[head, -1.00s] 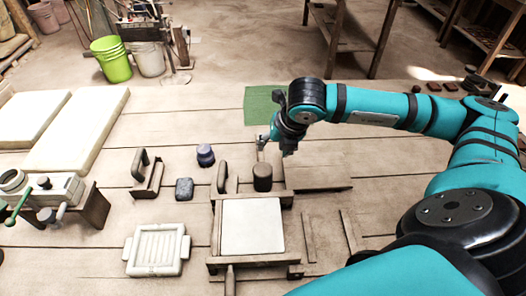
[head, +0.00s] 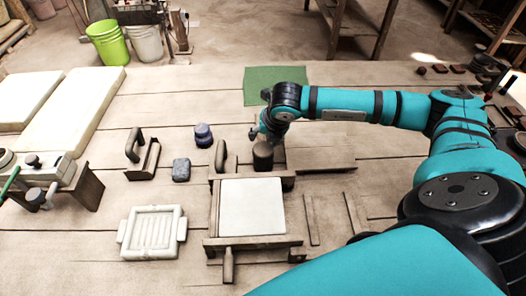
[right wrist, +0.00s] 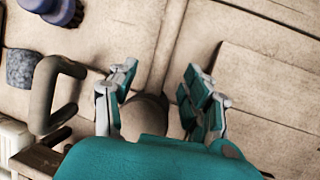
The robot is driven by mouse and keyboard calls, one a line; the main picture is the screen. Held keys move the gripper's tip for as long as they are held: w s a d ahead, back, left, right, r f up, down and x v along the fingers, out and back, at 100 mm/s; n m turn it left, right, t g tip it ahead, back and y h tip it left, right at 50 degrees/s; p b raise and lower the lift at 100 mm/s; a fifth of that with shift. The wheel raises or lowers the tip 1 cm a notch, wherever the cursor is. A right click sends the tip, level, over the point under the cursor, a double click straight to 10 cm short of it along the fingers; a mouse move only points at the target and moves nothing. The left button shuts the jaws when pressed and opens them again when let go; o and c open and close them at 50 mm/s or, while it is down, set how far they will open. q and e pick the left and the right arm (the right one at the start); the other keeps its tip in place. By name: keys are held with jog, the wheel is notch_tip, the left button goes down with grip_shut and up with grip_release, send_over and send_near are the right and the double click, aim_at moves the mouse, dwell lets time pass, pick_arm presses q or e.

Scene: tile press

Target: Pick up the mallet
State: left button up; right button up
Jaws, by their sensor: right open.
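The mallet (head: 263,155) has a dark brown, barrel-shaped head and stands just behind the wooden frame in the head view. Its handle is hidden there by my right gripper (head: 266,137). That gripper is over the back of the mallet, pointing down with its fingers apart. In the right wrist view, a round brown shape, apparently the mallet head (right wrist: 145,115), shows between the spread fingers of the right gripper (right wrist: 158,95). I cannot tell whether the fingers touch it. My left gripper is out of view.
The wooden frame (head: 212,243) holding a pale slab (head: 252,204) is in front of the mallet. A green mat (head: 262,76) lies behind.

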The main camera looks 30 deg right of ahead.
aim_at(261, 138)
jog(key=b+x, duration=0.1)
jog(key=x, duration=0.3)
jog(key=shift+w+f, duration=0.1)
jog(key=shift+f, duration=0.1)
grip_shut()
jog(key=shift+r, duration=0.1)
